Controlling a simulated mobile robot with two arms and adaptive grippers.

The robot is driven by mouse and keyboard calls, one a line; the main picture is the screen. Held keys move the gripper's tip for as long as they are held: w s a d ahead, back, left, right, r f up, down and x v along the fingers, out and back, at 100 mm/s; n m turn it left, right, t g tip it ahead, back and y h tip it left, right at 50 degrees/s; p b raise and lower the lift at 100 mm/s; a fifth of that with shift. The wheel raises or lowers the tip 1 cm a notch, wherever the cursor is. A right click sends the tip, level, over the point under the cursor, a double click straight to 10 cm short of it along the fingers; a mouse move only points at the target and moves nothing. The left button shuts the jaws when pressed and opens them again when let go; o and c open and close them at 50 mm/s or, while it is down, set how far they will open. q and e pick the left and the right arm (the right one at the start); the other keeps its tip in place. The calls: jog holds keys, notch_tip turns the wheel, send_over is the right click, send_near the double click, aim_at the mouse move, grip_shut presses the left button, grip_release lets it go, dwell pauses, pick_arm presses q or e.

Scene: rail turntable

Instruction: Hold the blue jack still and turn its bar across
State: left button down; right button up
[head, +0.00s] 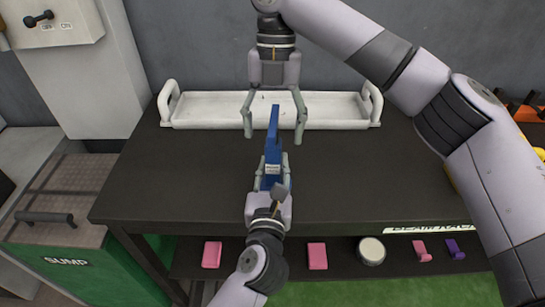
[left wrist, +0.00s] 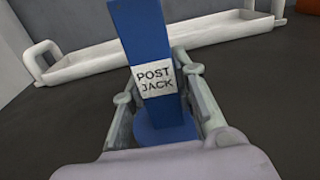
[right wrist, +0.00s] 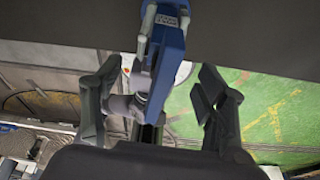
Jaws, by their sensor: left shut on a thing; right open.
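The blue jack (head: 272,145) stands on the dark table, its tall post rising toward the tray. Its white "POST JACK" label faces my left wrist view, where the blue post (left wrist: 148,40) rises from a round blue foot. My left gripper (head: 272,167) is shut on the jack low down, one finger on each side. My right gripper (head: 273,137) is open, pointing down, with its fingers apart on either side of the post's top in the head view. The jack also shows between its fingers in the right wrist view (right wrist: 171,48); contact cannot be told. I cannot clearly make out the bar.
A white tray (head: 190,112) with raised end handles lies along the back of the table (head: 160,185). A lower shelf holds pink blocks (head: 317,256) and a round white-topped piece (head: 371,250). A green sump (head: 65,270) is at left. The tabletop left of the jack is clear.

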jog(key=o, duration=0.3)
jog(key=shift+s+r+v, duration=0.1)
jog(key=shift+s+v, duration=0.2)
jog(key=shift+v, duration=1)
jog(key=shift+s+r+v, duration=0.1)
jog(key=shift+s+v, duration=0.25)
jog(key=shift+v, duration=0.95)
jog(key=shift+s+r+v, duration=0.1)
jog(key=shift+s+v, duration=0.2)
jog(key=shift+v, duration=1.05)
jog(key=shift+f, duration=0.1)
pick_arm(q)
jog(key=c, duration=1.2)
grip_release()
